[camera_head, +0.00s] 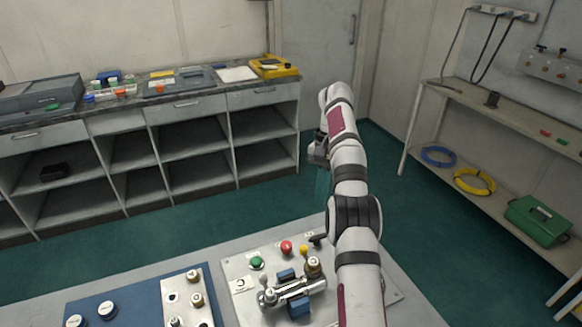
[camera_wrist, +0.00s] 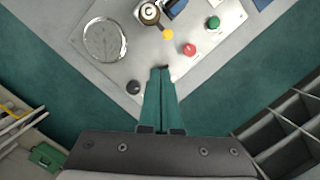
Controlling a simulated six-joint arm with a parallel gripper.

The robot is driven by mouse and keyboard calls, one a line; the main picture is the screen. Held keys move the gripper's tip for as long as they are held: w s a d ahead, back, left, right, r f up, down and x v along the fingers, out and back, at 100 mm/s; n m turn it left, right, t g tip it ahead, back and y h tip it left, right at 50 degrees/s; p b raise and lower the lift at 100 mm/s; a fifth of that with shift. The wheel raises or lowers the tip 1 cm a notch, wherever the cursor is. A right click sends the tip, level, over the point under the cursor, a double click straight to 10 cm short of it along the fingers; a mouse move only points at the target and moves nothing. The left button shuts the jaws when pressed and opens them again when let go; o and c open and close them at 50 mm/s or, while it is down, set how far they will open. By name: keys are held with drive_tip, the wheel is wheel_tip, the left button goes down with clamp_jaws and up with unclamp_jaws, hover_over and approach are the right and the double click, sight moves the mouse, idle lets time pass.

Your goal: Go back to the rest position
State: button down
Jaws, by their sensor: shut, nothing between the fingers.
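My gripper (camera_head: 322,184) hangs from my raised arm in the head view, its teal fingers pointing down beyond the far edge of the panel. In the wrist view the two fingers (camera_wrist: 160,70) lie together, shut and empty. The light grey air panel (camera_head: 235,272) carries a green knob (camera_head: 257,263), a red knob (camera_head: 286,247), a yellow knob (camera_head: 303,250) and a metal valve body (camera_head: 318,284) with blue blocks. In the wrist view the fingertips appear near a small black part at the panel's edge, with the red knob (camera_wrist: 189,50) beyond; I cannot tell the height gap.
A blue plate (camera_head: 135,292) with round fittings lies left of the panel. A counter with open shelves (camera_head: 190,118) stands at the back left. A shelf unit (camera_head: 490,118) at right holds hose coils and a green box (camera_head: 537,221). Green floor between is clear.

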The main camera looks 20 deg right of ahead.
drive_tip(key=s+a+r+n, duration=0.3)
drive_tip(key=s+a+r, duration=0.7)
drive_tip(key=s+a, duration=0.3)
drive_tip(key=s+a+f, duration=0.3)
drive_tip(key=s, duration=0.4)
drive_tip(key=s+a+f, duration=0.3)
drive_tip(key=s+a, duration=0.1)
drive_tip(key=s, duration=0.3)
drive_tip(key=s+a+f+n+t, duration=0.1)
drive_tip(key=s+a+f, duration=0.2)
drive_tip(key=s, duration=0.5)
drive_tip(key=shift+a, duration=0.25)
drive_tip(key=c, duration=1.5)
unclamp_jaws()
drive_tip(key=shift+w, duration=0.1)
drive_tip(key=shift+c, duration=0.2)
